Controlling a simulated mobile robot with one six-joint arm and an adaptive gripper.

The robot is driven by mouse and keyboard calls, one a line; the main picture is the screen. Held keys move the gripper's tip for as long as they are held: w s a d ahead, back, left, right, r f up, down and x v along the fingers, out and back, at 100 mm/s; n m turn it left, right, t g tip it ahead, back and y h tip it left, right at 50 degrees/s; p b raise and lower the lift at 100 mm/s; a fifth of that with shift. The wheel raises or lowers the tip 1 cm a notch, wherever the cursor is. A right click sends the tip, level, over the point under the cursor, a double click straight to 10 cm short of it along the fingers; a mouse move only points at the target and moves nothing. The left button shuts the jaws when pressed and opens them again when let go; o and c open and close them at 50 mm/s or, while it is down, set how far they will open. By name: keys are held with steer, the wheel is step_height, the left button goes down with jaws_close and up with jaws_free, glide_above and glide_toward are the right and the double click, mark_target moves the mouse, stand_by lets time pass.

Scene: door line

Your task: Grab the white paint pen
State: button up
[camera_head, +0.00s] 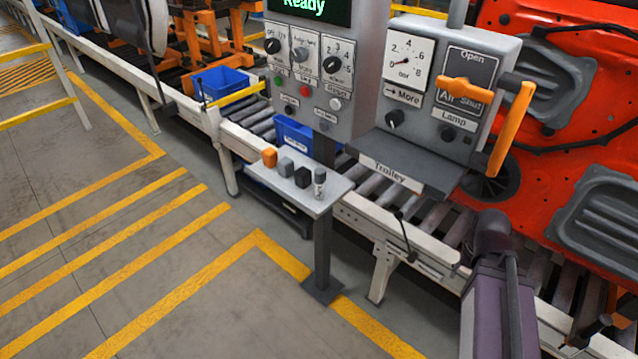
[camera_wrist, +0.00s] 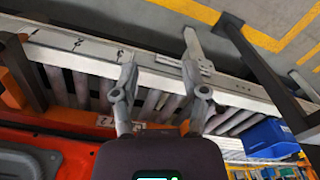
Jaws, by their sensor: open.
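A small upright pen-like item (camera_head: 320,184), with a grey top and a pale body, stands at the right end of a small grey shelf (camera_head: 325,205) in the head view. It looks like the white paint pen, but it is too small to be sure. To its left on the shelf stand a black item (camera_head: 303,177), a grey item (camera_head: 286,167) and an orange item (camera_head: 270,157). My gripper (camera_wrist: 160,80) is open and empty in the wrist view, over the roller conveyor. The pen cannot be made out there. My arm is at the lower right in the head view, well apart from the shelf.
A control panel (camera_head: 312,100) on a post rises behind the shelf. A gauge panel with an orange handle (camera_head: 510,130) and a trolley ledge (camera_head: 405,165) stand right of it. The roller conveyor (camera_head: 400,215) runs behind. Open floor (camera_head: 190,270) lies front left.

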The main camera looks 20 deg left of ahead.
steer(key=o, duration=0.4)
steer(key=shift+w+a, duration=0.1)
steer(key=shift+a, duration=0.15)
steer(key=shift+c, duration=0.2)
steer(key=w+a+r+m+t+h, duration=0.1)
steer(key=w+a+t+h, duration=0.15)
steer(key=a, duration=0.45)
steer(key=w+a+r+t+h, duration=0.1)
steer(key=w+a+r+t, duration=0.15)
steer(key=a, duration=0.45)
steer(key=w+a+m+t+h, duration=0.1)
steer(key=w+a, duration=0.2)
steer(key=a, duration=0.4)
steer(key=s+a+r+t, duration=0.1)
steer(key=a+r+t, duration=0.1)
steer(key=a, duration=0.6)
steer(key=s+a+r+t+y, duration=0.1)
steer(key=s+a+r+t, duration=0.1)
steer(key=a, duration=0.6)
steer(key=s+a+r+t+y, duration=0.1)
steer(key=a+r+t, duration=0.2)
steer(key=a, duration=0.5)
steer(key=shift+s+a+r, duration=0.15)
steer(key=shift+a+r, duration=0.15)
steer(key=shift+f+b, duration=0.1)
steer(key=shift+b, duration=0.2)
